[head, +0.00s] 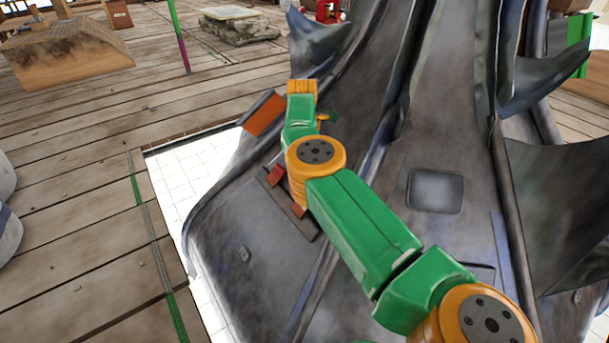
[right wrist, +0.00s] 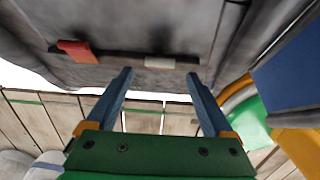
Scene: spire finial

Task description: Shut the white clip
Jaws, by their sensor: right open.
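The white clip (right wrist: 160,63) shows in the right wrist view as a small pale block on the edge of a dark grey panel. I cannot tell from this angle whether it is raised or shut. My right gripper (right wrist: 159,75) is open and empty, its two blue fingers spread either side of the clip's line, with the clip just beyond the fingertips; contact is not visible. In the head view my green and orange right arm reaches up and left across the grey structure; its fingers and the white clip cannot be made out there. My left gripper is not in view.
A red clip (right wrist: 77,51) sits left of the white one on the panel edge. In the head view, reddish pieces (head: 275,175) lie beside my arm, and an orange-red plate (head: 264,114) is near its far end. Open wooden floor (head: 75,200) lies left.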

